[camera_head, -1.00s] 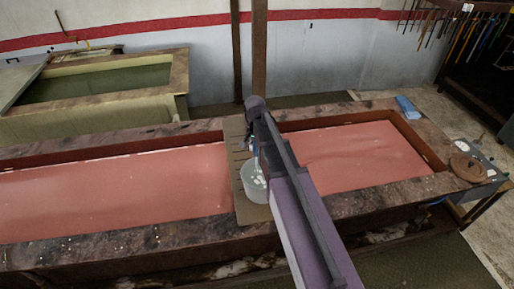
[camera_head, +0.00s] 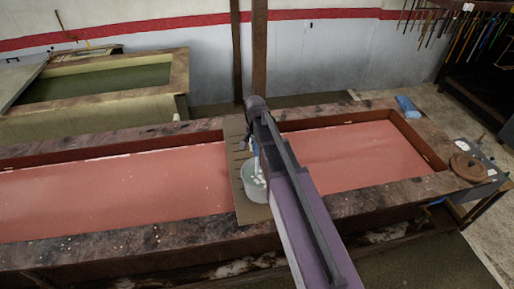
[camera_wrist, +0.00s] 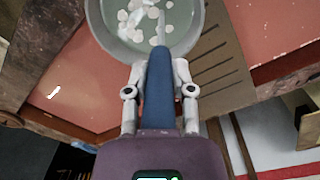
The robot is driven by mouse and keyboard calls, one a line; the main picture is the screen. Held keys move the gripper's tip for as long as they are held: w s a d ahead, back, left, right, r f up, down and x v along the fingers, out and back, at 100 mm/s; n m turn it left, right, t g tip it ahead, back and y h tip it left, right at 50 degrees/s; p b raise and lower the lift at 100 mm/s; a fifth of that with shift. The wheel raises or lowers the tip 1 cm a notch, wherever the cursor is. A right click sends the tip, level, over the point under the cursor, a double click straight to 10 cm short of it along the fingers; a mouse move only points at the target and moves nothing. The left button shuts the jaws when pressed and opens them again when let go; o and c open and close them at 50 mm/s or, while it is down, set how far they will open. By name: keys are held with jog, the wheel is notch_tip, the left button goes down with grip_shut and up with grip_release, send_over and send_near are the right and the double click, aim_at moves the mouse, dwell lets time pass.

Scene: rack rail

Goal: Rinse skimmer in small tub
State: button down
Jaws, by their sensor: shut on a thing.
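The small tub (camera_head: 251,184) is a pale round vessel with white pieces in its liquid. It stands on a brown slotted board (camera_head: 240,166) across the long basin, and its rim also shows at the top of the wrist view (camera_wrist: 92,18). My gripper (camera_wrist: 160,68) is shut on a blue handle (camera_wrist: 159,92), which I take to be the skimmer's. The handle points towards the tub, and a thin light shaft (camera_wrist: 160,32) runs on over the tub. The skimmer's head cannot be made out clearly among the white pieces. In the head view my arm hides part of the tub.
The long basin (camera_head: 110,234) holds reddish liquid on both sides of the board. A blue item (camera_head: 406,106) lies on its far right rim, and a brown ring-shaped thing (camera_head: 468,167) sits at the right end. A greenish tank (camera_head: 100,100) stands behind left.

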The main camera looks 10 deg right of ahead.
jog(key=shift+r, duration=0.1)
jog(key=shift+r+p, duration=4.15)
jog(key=shift+p, duration=0.1)
